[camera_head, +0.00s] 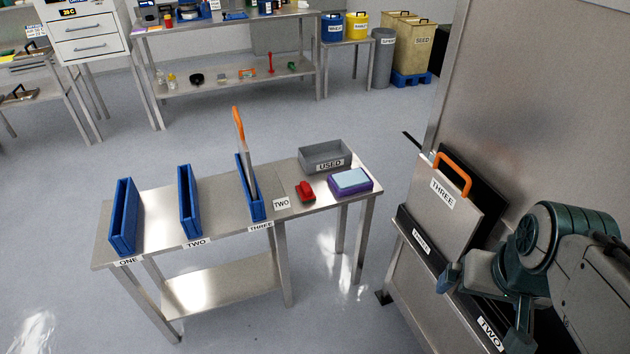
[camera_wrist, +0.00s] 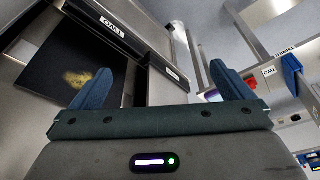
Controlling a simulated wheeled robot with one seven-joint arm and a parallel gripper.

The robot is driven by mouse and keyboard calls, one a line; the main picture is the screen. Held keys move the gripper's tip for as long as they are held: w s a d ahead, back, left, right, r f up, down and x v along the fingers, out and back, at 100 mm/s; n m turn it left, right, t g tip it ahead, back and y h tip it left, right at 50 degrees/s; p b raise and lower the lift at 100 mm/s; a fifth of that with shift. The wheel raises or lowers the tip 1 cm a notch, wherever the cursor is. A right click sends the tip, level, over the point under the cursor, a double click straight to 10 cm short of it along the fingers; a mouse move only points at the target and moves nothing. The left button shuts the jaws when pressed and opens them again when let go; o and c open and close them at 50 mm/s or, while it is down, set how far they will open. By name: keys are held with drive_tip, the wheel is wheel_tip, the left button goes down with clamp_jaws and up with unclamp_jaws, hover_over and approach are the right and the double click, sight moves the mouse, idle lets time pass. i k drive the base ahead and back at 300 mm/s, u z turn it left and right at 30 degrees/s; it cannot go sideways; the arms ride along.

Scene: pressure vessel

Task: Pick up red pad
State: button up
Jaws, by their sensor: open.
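A small red pad (camera_head: 305,191) lies on the right half of the steel table, left of a purple-edged box with a light blue top (camera_head: 350,182) and in front of the grey USED tray (camera_head: 325,157). A small red patch, likely the same pad, shows at the right of the wrist view (camera_wrist: 269,71). My gripper (camera_head: 483,308) is at the lower right of the head view, beside the steel vessel and well apart from the pad. In the wrist view its two blue fingers (camera_wrist: 162,85) are spread wide with nothing between them.
Blue holders ONE (camera_head: 124,217), TWO (camera_head: 189,201) and THREE (camera_head: 250,187) stand on the table; THREE holds an orange-handled plate. A steel THREE panel with an orange handle (camera_head: 437,187) stands at the vessel. Open floor lies between table and vessel.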

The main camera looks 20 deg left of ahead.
sight(304, 192)
drive_tip(key=u, duration=0.25)
drive_tip(key=i, duration=0.3)
drive_tip(key=u, duration=0.65)
drive_tip(key=i, duration=1.35)
drive_tip(key=z, duration=0.15)
